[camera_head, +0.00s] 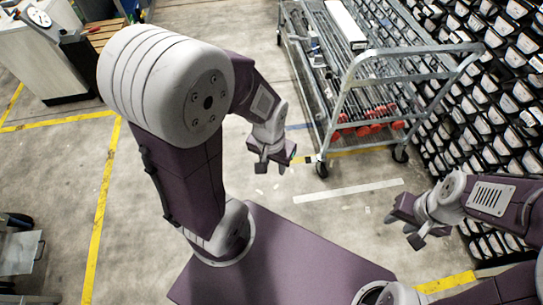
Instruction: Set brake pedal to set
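A grey metal cart (349,88) stands at the upper middle, with dark casters on the floor. Its near left caster (321,168) and near right caster (400,153) show. I cannot make out a brake pedal at this size, nor whether one is set. My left gripper (271,162) is in front of the cart, to the left of the near left caster and apart from it. It looks open and empty. My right gripper (404,230) is at the right, below the near right caster in the picture. It looks open and empty, touching nothing.
A rack of black bins with white labels (510,100) fills the right side, close to the cart. Red items (365,124) and a long white box (345,22) are on the cart. A white cabinet (30,60) stands upper left.

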